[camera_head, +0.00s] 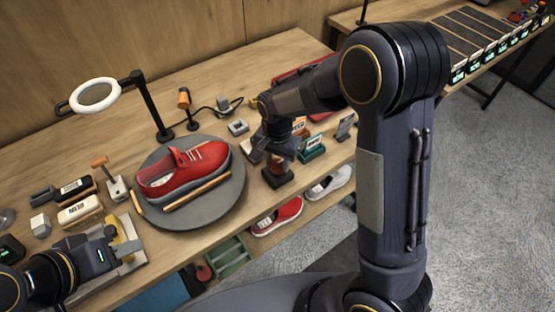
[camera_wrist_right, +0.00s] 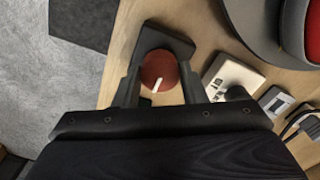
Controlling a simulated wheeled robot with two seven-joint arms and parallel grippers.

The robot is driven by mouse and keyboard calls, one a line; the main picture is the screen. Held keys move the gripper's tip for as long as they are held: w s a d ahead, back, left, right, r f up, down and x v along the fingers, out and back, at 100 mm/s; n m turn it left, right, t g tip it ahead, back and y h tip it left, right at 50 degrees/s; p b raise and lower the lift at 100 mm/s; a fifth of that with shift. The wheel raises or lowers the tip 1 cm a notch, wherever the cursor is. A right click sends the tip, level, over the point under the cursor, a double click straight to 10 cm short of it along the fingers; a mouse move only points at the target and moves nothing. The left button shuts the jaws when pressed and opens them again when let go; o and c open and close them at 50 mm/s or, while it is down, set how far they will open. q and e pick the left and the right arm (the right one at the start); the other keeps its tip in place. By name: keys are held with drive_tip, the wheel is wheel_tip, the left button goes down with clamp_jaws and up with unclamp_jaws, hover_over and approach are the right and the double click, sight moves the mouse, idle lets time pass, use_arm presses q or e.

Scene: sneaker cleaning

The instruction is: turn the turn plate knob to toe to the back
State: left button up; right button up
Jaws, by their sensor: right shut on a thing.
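The round grey turn plate (camera_head: 215,203) lies on the wooden bench and carries a red sneaker (camera_head: 185,172), which lies slantwise with its laces toward the right. The turn plate's rim also shows in the right wrist view (camera_wrist_right: 250,35). The red knob (camera_wrist_right: 158,66) has a white mark and sits on a dark square base (camera_wrist_right: 178,42). My right gripper (camera_wrist_right: 159,80) is shut on the knob, one finger on each side. In the head view the right gripper (camera_head: 281,150) points down over the knob's base (camera_head: 279,180). My left gripper (camera_head: 124,243) is at the front left; its fingers are unclear.
A ring lamp (camera_head: 96,95) on a post stands behind the turn plate. Brushes and labelled boxes (camera_head: 80,210) lie at the left. Small stands (camera_head: 312,148) are right of the knob. Another red shoe (camera_head: 277,216) and a white shoe (camera_head: 328,182) sit below the bench's edge.

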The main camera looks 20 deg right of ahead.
drive_tip(key=n+b, duration=0.1)
drive_tip(key=n, duration=0.3)
drive_tip(key=shift+n, duration=0.4)
drive_tip(key=n+b, duration=0.1)
drive_tip(key=n, duration=0.3)
drive_tip(key=shift+n, duration=0.3)
drive_tip(key=n, duration=0.4)
drive_tip(key=shift+b, duration=0.4)
drive_tip(key=shift+n, duration=2)
drive_tip(key=o, duration=1)
